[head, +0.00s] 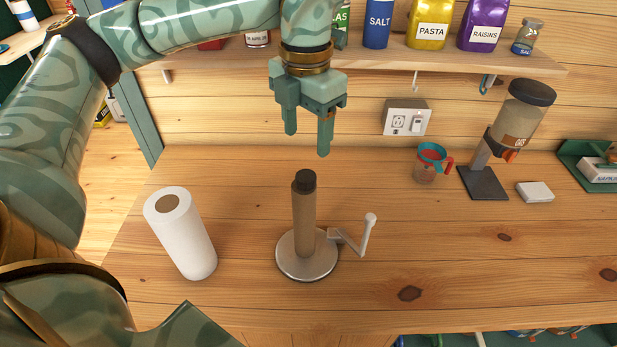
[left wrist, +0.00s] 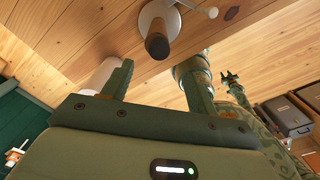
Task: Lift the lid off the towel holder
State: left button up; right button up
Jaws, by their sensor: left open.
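The towel holder (head: 303,225) stands upright on the wooden counter, with a round silver base, a brown post and a side arm with a pale knob. Its lid, a dark cap (head: 304,181), sits on top of the post. The cap also shows end-on in the left wrist view (left wrist: 157,46). My left gripper (head: 307,142) is open and empty, pointing down above the cap and apart from it. Its fingers also show in the left wrist view (left wrist: 157,90). What looks like my right gripper (left wrist: 230,76) is small and dark there; its jaw state is unclear.
A white paper roll (head: 185,235) stands left of the holder. Right are a measuring cup (head: 430,165), a dispenser (head: 515,125) and a small white block (head: 535,192). A shelf (head: 460,62) with jars and bags hangs behind my gripper. The counter's front right is clear.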

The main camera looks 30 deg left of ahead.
aim_at(306, 176)
pick_arm(q)
notch_tip(306, 176, down, 3)
jog(key=shift+w+f, duration=0.1)
jog(key=shift+w, duration=0.05)
jog(key=shift+f, duration=0.6)
jog(key=f, duration=0.4)
jog(key=shift+s+f, duration=0.2)
jog(key=shift+f, duration=0.1)
jog(key=c, duration=1.1)
pick_arm(e)
jog(key=shift+w+a+f, duration=0.15)
jog(key=shift+w+f, duration=0.1)
jog(key=shift+w, duration=0.4)
